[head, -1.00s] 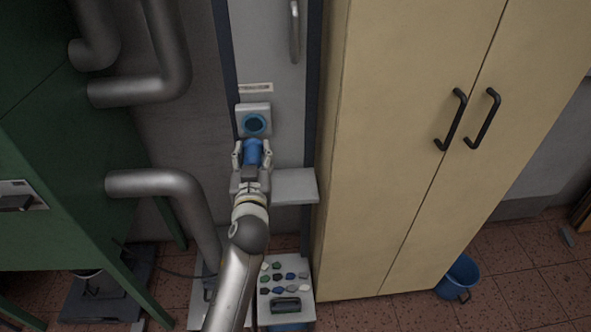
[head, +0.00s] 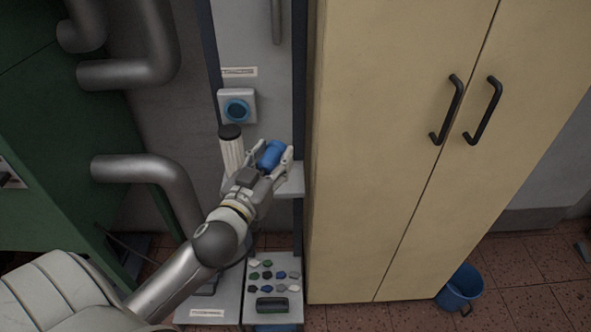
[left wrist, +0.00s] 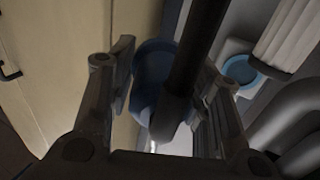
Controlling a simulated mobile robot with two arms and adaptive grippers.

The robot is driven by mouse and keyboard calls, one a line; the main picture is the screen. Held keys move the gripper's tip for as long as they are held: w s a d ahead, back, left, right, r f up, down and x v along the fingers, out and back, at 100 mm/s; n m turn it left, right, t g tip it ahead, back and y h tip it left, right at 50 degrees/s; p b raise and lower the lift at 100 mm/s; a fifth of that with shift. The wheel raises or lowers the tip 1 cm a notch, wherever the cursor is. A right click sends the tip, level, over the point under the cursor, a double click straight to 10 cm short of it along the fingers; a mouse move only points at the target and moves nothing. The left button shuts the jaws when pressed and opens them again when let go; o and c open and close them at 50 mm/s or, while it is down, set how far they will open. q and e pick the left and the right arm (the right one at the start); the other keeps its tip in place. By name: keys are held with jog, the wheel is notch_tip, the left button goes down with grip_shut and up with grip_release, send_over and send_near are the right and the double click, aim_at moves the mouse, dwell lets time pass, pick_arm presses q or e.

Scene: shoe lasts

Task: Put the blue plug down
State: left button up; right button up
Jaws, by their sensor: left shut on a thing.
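The blue plug (head: 272,155) is held between the fingers of my left gripper (head: 271,163), in front of the grey panel and above the small shelf (head: 291,181). The plug is tilted and apart from the socket. In the left wrist view the plug (left wrist: 150,72) lies between the two fingers (left wrist: 160,95), partly hidden by a dark bar. The white socket box (head: 237,106) with its blue ring is on the panel, up and left of the plug, and its ring shows in the left wrist view (left wrist: 241,71). My right gripper is not in view.
A white ribbed cylinder with a black cap (head: 231,148) stands just left of my gripper. A tray of small coloured pieces (head: 289,311) is below. A beige cabinet (head: 400,150) is at right, grey pipes (head: 145,168) at left, and a blue bucket (head: 460,286) on the floor.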

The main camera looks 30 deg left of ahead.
pick_arm(q)
jog(key=w+a+f, duration=0.1)
jog(key=w+f, duration=0.2)
jog(key=w, duration=0.1)
jog(key=w+a+f, duration=0.2)
jog(key=w+f, duration=0.1)
jog(key=w+a+f, duration=0.2)
jog(key=w+f, duration=0.1)
jog(key=w, duration=0.1)
jog(key=shift+w+a+b, duration=0.25)
jog(key=shift+w+b, duration=0.05)
jog(key=shift+b, duration=0.1)
jog(key=shift+w+f, duration=0.1)
jog(key=shift+w+a+f+b, duration=0.15)
jog(key=shift+f+b, duration=0.35)
jog(key=shift+f, duration=1.25)
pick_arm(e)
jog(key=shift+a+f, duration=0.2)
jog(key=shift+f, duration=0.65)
pick_arm(q)
jog(key=shift+f+b, duration=0.55)
jog(key=shift+b, duration=0.05)
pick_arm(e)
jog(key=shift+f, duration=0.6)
pick_arm(q)
jog(key=shift+f, duration=0.1)
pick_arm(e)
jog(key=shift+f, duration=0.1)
